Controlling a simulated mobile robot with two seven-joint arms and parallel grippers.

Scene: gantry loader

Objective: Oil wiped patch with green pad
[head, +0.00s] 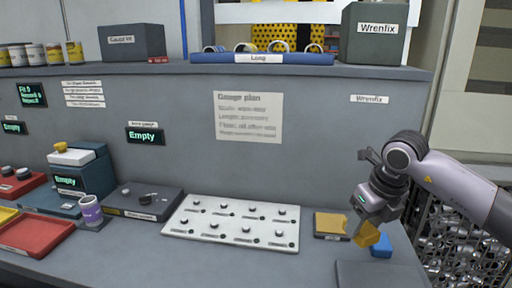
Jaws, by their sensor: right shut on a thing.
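My right gripper (367,226) points down over the right end of the bench. It is shut on a small yellow-ochre block (366,236), held at its fingertips. A blue block (381,246) is right beside and behind the held block; I cannot tell whether they touch. A flat ochre pad (331,222) lies on a dark holder to the left of the gripper. A dark grey plate (376,275) lies at the front, below the gripper. I see no clearly green pad, and no wiped patch can be made out. My left gripper is not in view.
A white board (232,223) with several knobs lies left of the ochre pad. A dark box (143,201), a purple-and-white cup (90,211) and a red tray (36,234) are further left. A bin of metal parts (455,245) stands beyond the right bench edge.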

